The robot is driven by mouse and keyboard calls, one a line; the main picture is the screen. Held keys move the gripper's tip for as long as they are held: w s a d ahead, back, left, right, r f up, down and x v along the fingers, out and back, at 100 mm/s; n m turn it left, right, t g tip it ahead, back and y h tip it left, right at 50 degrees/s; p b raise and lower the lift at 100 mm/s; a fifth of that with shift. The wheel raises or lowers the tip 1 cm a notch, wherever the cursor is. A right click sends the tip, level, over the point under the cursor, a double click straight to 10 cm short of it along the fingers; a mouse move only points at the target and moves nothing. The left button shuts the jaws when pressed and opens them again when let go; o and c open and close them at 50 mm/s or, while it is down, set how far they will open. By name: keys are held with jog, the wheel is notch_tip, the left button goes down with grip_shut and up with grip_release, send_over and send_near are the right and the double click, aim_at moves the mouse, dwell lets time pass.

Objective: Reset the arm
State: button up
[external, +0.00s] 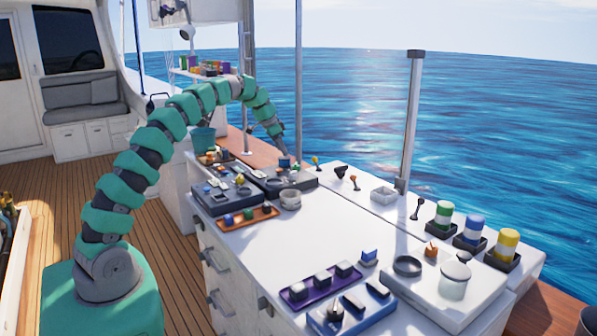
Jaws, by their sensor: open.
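My arm (133,165) is green and dark grey. It rises from a green base at the lower left, arches up and to the right, and bends down over the far end of the white counter (265,245). My gripper (284,150) points down at the end of the arm, just above or beside a small blue item (284,162). I cannot tell whether it touches anything. The jaws are open and very small in this view, and nothing is visibly held.
Dark trays with small parts (232,193), an orange tray (246,218) and a purple tray (320,287) stand on the counter. Green, blue and yellow canisters (474,230) stand at the right. A metal post (411,120) and a thin pole (298,75) rise near the counter.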

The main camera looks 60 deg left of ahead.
jog(key=shift+v, duration=0.75)
